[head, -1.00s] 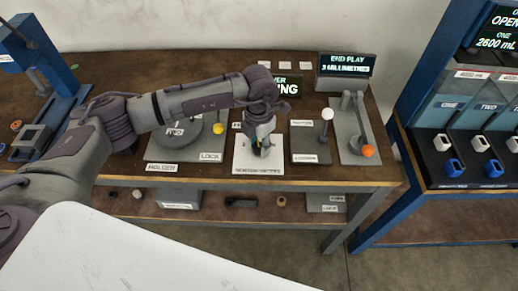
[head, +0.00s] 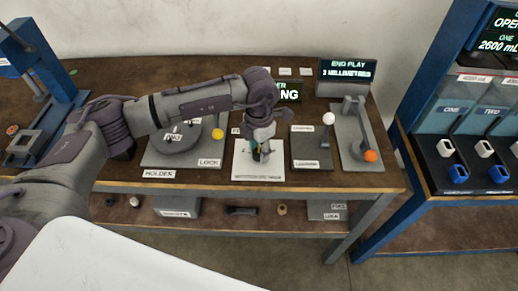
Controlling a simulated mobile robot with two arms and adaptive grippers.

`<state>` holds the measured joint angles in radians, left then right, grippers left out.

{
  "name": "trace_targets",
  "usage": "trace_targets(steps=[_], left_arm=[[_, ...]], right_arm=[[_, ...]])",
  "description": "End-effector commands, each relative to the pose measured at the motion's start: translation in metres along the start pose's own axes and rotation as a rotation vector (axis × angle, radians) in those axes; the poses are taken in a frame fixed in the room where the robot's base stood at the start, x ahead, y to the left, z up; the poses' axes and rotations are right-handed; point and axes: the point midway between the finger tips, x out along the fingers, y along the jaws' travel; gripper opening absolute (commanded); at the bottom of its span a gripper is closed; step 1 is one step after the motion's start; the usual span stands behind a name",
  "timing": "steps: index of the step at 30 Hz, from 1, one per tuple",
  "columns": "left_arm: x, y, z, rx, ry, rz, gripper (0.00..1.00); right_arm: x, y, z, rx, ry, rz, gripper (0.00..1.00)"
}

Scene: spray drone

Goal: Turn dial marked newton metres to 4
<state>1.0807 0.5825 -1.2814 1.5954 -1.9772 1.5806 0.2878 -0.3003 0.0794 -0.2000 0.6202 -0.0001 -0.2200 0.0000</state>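The white dial plate (head: 257,175) lies on the wooden bench near its front edge, with a printed label too small to read along its front. My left gripper (head: 261,153) points down over the middle of this plate, at the dial. The dial itself is mostly hidden by the fingers; only a small dark part with some green shows there. I cannot tell whether the fingers are closed on it. The scale and the pointer's setting are not readable. My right gripper is out of view.
Left of the plate is a grey round holder fixture (head: 178,136) with a yellow knob (head: 218,133). Right of it stand a white-knobbed lever (head: 328,119) and an orange-knobbed arm (head: 370,156). Behind is an end play display (head: 347,71). A blue rack (head: 470,150) stands at right.

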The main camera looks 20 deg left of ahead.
Motion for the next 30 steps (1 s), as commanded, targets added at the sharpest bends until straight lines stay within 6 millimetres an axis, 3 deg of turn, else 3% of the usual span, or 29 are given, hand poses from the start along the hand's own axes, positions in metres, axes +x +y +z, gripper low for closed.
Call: trace_targets(steps=[2, 14, 30], left_arm=[[0.0, 0.0, 0.0, 0.0, 0.001, 0.0, 0.6], [-0.006, 0.0, -0.001, 0.0, 0.002, -0.001, 0.61], [-0.106, 0.0, 0.0, 0.0, 0.0, 0.0, 0.61]], right_arm=[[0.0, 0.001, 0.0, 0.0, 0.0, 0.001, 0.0], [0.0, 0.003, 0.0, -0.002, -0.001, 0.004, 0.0], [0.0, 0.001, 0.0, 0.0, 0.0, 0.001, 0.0]])
